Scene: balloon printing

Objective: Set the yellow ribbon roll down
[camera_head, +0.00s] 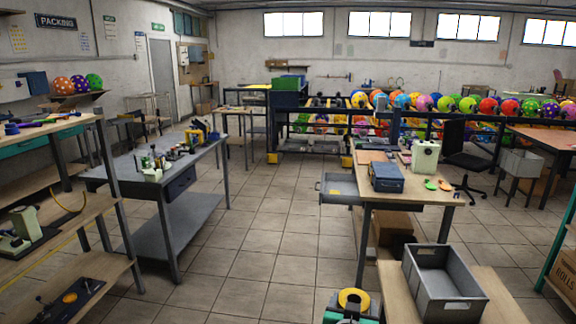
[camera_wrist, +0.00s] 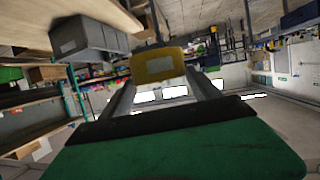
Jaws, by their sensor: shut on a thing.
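The yellow ribbon roll (camera_head: 354,299) is at the bottom of the head view, a yellow ring with a dark centre. It is held in my gripper (camera_head: 352,309), left of the grey bin and apart from it. In the wrist view the yellow roll (camera_wrist: 157,65) sits between the two grey fingers at their far end. My gripper (camera_wrist: 160,82) is shut on it. The roll appears clear of the tables. The underside of the roll and the finger contact are partly hidden.
A grey bin (camera_head: 408,268) stands on a wooden bench (camera_head: 498,297) right of my gripper. Behind it a wooden table (camera_head: 430,187) carries a blue box (camera_head: 387,177) and a pale machine (camera_head: 424,157). Left, a grey workbench (camera_head: 118,168) holds tools. The tiled floor between is clear.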

